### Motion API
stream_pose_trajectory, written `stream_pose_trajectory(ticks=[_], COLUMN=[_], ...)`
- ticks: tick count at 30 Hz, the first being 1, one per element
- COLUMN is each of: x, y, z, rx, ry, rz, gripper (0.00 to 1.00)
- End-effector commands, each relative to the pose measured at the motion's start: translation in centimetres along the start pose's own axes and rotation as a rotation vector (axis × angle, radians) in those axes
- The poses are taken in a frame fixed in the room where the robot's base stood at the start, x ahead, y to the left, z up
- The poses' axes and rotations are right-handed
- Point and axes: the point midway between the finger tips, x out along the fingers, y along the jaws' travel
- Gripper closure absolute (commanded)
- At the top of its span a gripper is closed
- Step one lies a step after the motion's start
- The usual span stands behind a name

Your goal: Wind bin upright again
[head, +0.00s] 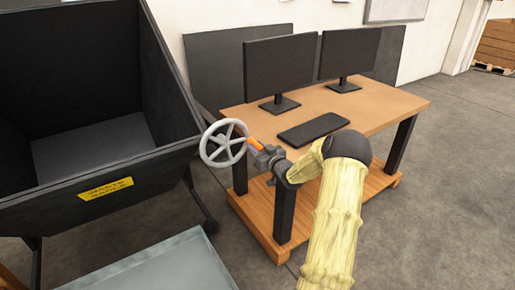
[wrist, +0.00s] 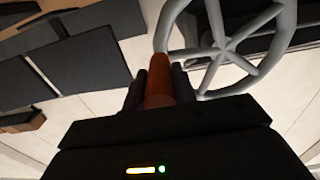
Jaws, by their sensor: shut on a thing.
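The black bin (head: 70,190) stands at the left in the head view, its open top showing the inside and a yellow label on its front face. A grey spoked handwheel (head: 224,143) is at the bin's right side; it also shows in the wrist view (wrist: 215,55). An orange handle (head: 255,144) sticks out from the wheel towards my gripper. My gripper (head: 264,154) is shut on this handle, which shows between the two fingers in the wrist view (wrist: 159,82). The wheel's mounting on the bin is hard to make out.
A wooden desk (head: 385,103) with two monitors (head: 281,68) and a dark keyboard (head: 313,130) stands right behind my gripper. A grey metal tray-like surface (head: 165,268) lies at the front left. Open floor (head: 450,190) is at the right.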

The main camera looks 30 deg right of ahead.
Motion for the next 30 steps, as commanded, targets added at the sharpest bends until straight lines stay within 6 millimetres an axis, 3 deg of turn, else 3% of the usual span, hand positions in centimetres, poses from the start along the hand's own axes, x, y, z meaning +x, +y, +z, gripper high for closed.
stream_pose_trajectory(ticks=[15,25,30], x=[0.1,0.0,-0.1], y=[-0.2,-0.1,-0.5], z=[-3.1,-2.6,-3.4], rx=[-0.003,0.0,0.0], ry=[0.009,-0.001,-0.004], rz=[-0.001,0.001,0.0], gripper=[0.98,0.98,0.98])
